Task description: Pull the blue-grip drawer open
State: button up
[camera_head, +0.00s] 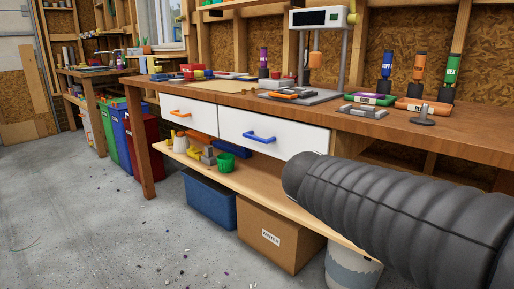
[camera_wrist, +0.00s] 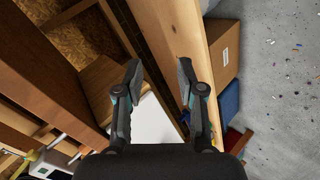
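The blue-grip drawer (camera_head: 290,139) has a white front under the wooden workbench and looks shut. Its blue grip (camera_head: 259,137) is a horizontal bar on that front. My dark arm covers the area right of this drawer in the head view, and my gripper is outside that view. In the wrist view, my gripper (camera_wrist: 158,70) is open, its two fingers well apart with nothing between the tips. A white panel (camera_wrist: 153,122) shows between the fingers, further off; I cannot tell which drawer it belongs to.
A white drawer with an orange grip (camera_head: 181,114) is to the left. Below are a shelf (camera_head: 262,179) with a green cup (camera_head: 225,161), a cardboard box (camera_head: 276,238) and a blue bin (camera_head: 209,200). Tools cover the workbench (camera_head: 400,128). The floor (camera_head: 90,220) in front is mostly clear.

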jog(key=w+a+r+n+t+b, duration=0.25)
jog(key=w+a+n+t, duration=0.2)
jog(key=w+a, duration=0.75)
jog(key=n+t+y+b, duration=0.2)
jog(key=n+t, duration=0.2)
jog(key=t, duration=0.1)
send_near(254, 139)
jog(key=shift+g, duration=0.25)
jog(key=p+x, duration=0.1)
jog(key=x, duration=0.9)
jog(key=shift+w+d+r+p, duration=0.1)
jog(key=shift+w+r+p, duration=0.1)
jog(key=shift+w+p, duration=0.15)
grip_shut()
